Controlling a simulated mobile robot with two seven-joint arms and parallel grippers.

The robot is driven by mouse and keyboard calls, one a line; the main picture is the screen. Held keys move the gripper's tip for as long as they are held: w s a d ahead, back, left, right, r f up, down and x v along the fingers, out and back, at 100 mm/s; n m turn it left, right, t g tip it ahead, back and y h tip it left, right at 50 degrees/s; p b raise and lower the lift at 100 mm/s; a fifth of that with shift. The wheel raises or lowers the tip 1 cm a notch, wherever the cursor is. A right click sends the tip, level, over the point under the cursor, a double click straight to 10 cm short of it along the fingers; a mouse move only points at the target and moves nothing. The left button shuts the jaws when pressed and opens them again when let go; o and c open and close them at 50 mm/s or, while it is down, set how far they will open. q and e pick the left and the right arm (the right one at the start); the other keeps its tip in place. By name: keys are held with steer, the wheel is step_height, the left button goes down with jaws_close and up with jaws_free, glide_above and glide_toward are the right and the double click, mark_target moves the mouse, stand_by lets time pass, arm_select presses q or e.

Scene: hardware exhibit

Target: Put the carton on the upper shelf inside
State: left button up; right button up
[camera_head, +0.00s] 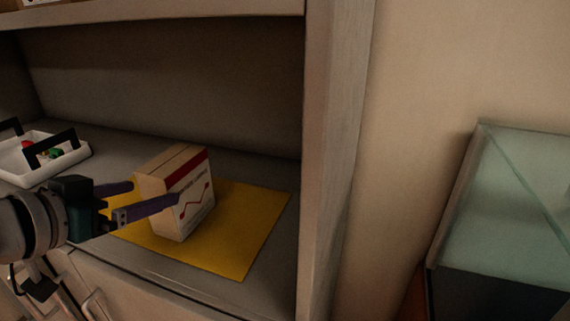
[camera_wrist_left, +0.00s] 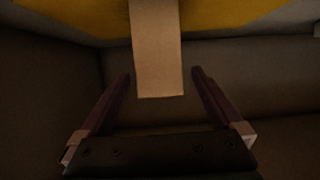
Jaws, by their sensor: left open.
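The carton (camera_head: 180,193) is a tan box with a red band and a red line on its printed face. It stands upright on a yellow mat (camera_head: 241,238) on the lower shelf. My left gripper (camera_head: 156,196) comes in from the left with its fingers on either side of the carton, one finger crossing in front of the printed face. In the left wrist view the carton (camera_wrist_left: 158,60) shows between the tips of the open gripper (camera_wrist_left: 160,80), with a gap on each side. The upper shelf (camera_head: 150,14) runs across the top; its surface is mostly hidden. My right gripper is out of view.
A white tray (camera_head: 20,177) with black handles and small coloured items sits at the left on the lower shelf. The shelf unit's side panel (camera_head: 335,160) rises right of the mat. A glass case (camera_head: 510,210) stands farther right. Drawer fronts lie below the shelf.

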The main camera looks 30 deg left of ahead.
mark_target(178, 184)
arm_select(q)
steer(key=shift+b+x, duration=0.85)
steer(key=shift+x, duration=3.45)
steer(key=c, duration=1.5)
